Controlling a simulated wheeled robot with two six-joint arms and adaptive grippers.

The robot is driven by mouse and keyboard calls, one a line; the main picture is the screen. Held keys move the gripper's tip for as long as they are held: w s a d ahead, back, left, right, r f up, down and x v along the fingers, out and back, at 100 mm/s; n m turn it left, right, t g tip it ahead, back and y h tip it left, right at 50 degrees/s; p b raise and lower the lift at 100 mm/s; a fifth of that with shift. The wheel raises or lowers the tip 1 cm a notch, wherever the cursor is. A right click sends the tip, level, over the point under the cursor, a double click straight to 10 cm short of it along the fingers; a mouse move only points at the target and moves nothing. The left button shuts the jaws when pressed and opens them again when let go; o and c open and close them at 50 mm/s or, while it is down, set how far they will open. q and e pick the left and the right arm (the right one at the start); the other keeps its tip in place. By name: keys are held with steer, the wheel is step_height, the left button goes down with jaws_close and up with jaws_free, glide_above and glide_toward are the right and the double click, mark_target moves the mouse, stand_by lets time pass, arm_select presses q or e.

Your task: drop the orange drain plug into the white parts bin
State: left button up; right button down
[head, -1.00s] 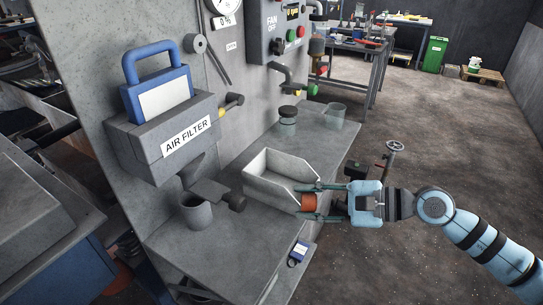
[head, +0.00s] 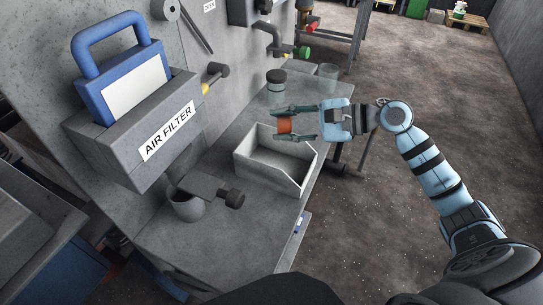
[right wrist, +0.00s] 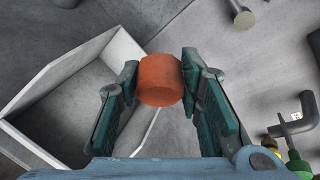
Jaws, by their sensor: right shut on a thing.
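The orange drain plug (head: 285,125) is held between the fingertips of my right gripper (head: 287,124), which is shut on it. In the right wrist view the plug (right wrist: 160,80) shows as a short orange cylinder between the two dark green fingers. The white parts bin (head: 273,178) is open-topped and stands on the grey bench. In the head view the plug appears above the bin's far edge. In the right wrist view the bin (right wrist: 28,148) lies below and to the left of the plug, with its inside empty where visible. My left gripper is not in view.
The air filter housing (head: 150,150) with its blue-handled filter (head: 122,80) stands at left. A grey cup (head: 187,208) is under a spout nearby.

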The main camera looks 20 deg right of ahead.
steer(key=shift+s+r, duration=0.1)
steer(key=shift+s, duration=0.05)
steer(key=c, duration=1.1)
jaws_free()
steer(key=shift+s+r, duration=0.2)
steer(key=shift+s, duration=0.15)
steer(key=shift+o, duration=0.2)
steer(key=shift+w+f, duration=0.1)
steer(key=shift+w, duration=0.05)
steer(key=v, duration=0.7)
steer(key=shift+d, duration=0.2)
